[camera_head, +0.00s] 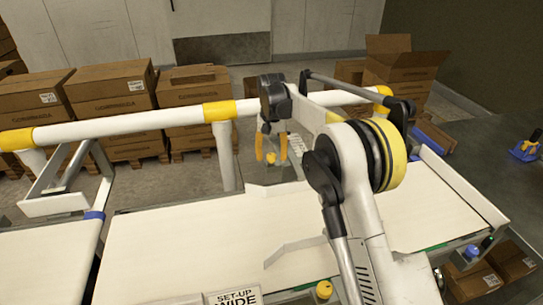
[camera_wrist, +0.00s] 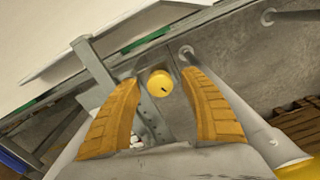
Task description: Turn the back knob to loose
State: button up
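The back knob is a round yellow knob (camera_wrist: 159,83) on a grey bracket at the belt's far side, with a small dark mark on its face. It also shows in the head view (camera_head: 271,158), low between my fingers. My gripper (camera_head: 271,148) has its yellow-orange fingers apart and points down at the knob. In the wrist view, my gripper (camera_wrist: 165,95) has one finger on each side of the knob, with gaps visible. Whether the fingertips reach down to the knob's level is unclear. The front yellow knob (camera_head: 323,290) sits at the belt's near edge.
A white rail with yellow bands (camera_head: 120,126) runs behind the belt (camera_head: 190,250). White guide plates (camera_head: 297,250) stand on the belt. A "SET-UP WIDE" sign (camera_head: 232,298) is at the near edge. Stacked cartons (camera_head: 110,90) stand behind the rail.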

aim_at(272, 156)
notch_tip(272, 156, up, 12)
dwell(0.6)
jog(key=s+d+r+t, duration=0.2)
jog(key=s+d+r, duration=0.3)
jog(key=s+d, duration=0.3)
jog(key=s+d+r+t, duration=0.2)
jog(key=s+d+r, duration=0.45)
jog(key=s, duration=0.45)
jog(key=s+d+f+t, duration=0.1)
jog(key=s+d+f, duration=0.2)
jog(key=s+f, duration=0.3)
jog(key=s+d+f+t, duration=0.2)
jog(key=s+d+f, duration=0.2)
jog(key=s, duration=1)
notch_tip(272, 156, down, 2)
jog(key=shift+f, duration=0.2)
